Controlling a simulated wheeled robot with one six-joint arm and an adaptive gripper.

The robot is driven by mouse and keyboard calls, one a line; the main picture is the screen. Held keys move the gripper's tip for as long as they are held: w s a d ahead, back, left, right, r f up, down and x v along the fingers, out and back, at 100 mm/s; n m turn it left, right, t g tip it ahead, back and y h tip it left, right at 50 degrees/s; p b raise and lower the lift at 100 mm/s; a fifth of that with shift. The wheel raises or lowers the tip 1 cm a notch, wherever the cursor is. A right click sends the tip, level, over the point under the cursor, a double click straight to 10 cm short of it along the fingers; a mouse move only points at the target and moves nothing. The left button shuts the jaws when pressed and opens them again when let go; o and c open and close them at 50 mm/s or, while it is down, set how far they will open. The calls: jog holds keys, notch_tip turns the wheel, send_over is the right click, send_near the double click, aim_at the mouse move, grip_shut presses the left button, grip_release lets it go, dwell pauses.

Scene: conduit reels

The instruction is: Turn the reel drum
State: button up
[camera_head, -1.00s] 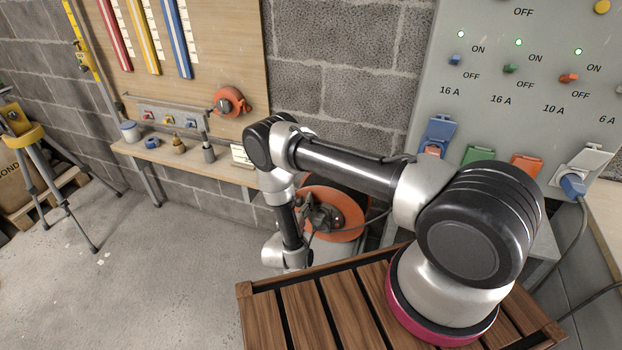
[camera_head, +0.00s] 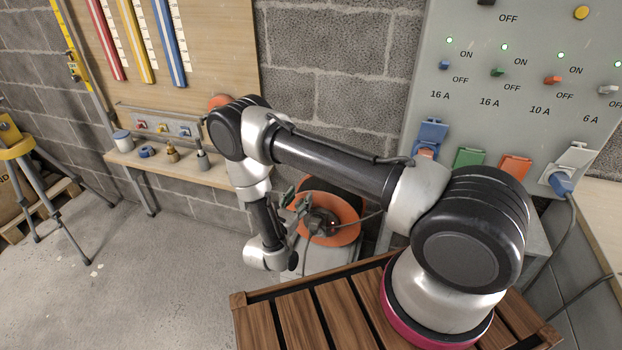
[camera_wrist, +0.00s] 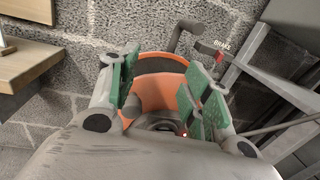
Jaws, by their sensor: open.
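The reel drum (camera_head: 345,215) has an orange flange and a dark core. It stands low by the block wall, beyond the slatted wooden top, partly hidden by my arm. In the wrist view the orange drum (camera_wrist: 160,92) shows between and beyond the green finger pads. My gripper (camera_wrist: 163,62) is open, with a pad on each side of the drum in the picture. I cannot tell whether it touches the drum. In the head view my gripper (camera_head: 296,203) is at the drum's left side. A dark crank-like handle (camera_wrist: 181,34) rises behind the drum.
A wooden bench (camera_head: 180,172) with small items is at left. A socket panel (camera_head: 520,85) with a plugged cable is at right. Open floor lies left.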

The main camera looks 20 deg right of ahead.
jog(key=w+d+r+m+g+h, duration=0.1)
jog(key=d+r+m+g+h, duration=0.1)
jog(key=r, duration=0.5)
jog(key=shift+d+r+m+g, duration=0.3)
jog(key=shift+d+m+g, duration=0.2)
jog(key=shift+d+m, duration=0.4)
jog(key=shift+d, duration=0.1)
